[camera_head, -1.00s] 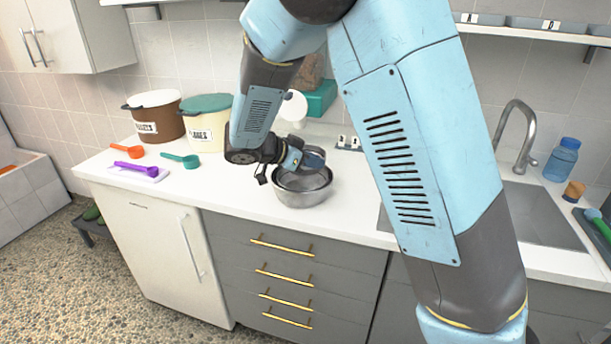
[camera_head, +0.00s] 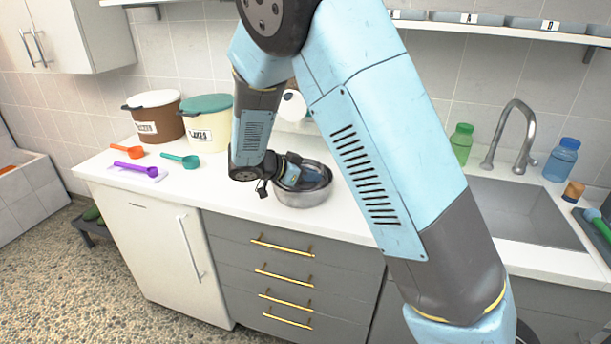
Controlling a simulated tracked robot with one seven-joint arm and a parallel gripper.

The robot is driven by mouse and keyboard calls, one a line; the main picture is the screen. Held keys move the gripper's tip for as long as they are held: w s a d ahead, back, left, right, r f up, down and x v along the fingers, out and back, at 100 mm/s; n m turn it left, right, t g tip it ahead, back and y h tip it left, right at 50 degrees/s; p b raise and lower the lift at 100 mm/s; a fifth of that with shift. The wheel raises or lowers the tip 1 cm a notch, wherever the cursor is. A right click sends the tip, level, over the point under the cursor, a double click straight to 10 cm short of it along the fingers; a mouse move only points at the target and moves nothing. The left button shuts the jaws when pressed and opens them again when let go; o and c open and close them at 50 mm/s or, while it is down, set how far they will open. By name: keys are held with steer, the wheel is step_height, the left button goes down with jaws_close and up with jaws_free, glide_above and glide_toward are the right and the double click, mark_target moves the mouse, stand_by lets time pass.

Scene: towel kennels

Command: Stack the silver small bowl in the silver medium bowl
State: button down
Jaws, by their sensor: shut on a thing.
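The silver medium bowl (camera_head: 304,201) stands upright on the white counter, near its front edge. The silver small bowl (camera_head: 317,174) is held tilted at the medium bowl's opening, partly inside its rim. My gripper (camera_head: 295,174) comes in from the left over the medium bowl's left rim and is shut on the small bowl. The fingertips and much of the small bowl are hard to make out against the grey metal. I cannot tell whether the small bowl touches the medium bowl's floor.
Left on the counter are a brown tub (camera_head: 156,120), a cream tub (camera_head: 209,126) with a green lid, and orange (camera_head: 135,152), purple (camera_head: 136,169) and teal (camera_head: 181,160) scoops. A sink (camera_head: 520,212), faucet (camera_head: 516,135), green bottle (camera_head: 461,143) and blue bottle (camera_head: 562,158) are right.

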steer(key=shift+f, duration=0.55)
steer(key=c, duration=1.2)
jaws_free()
steer(key=shift+r, duration=0.1)
steer(key=shift+r, duration=0.2)
steer(key=v, duration=1.2)
steer(key=shift+r, duration=0.4)
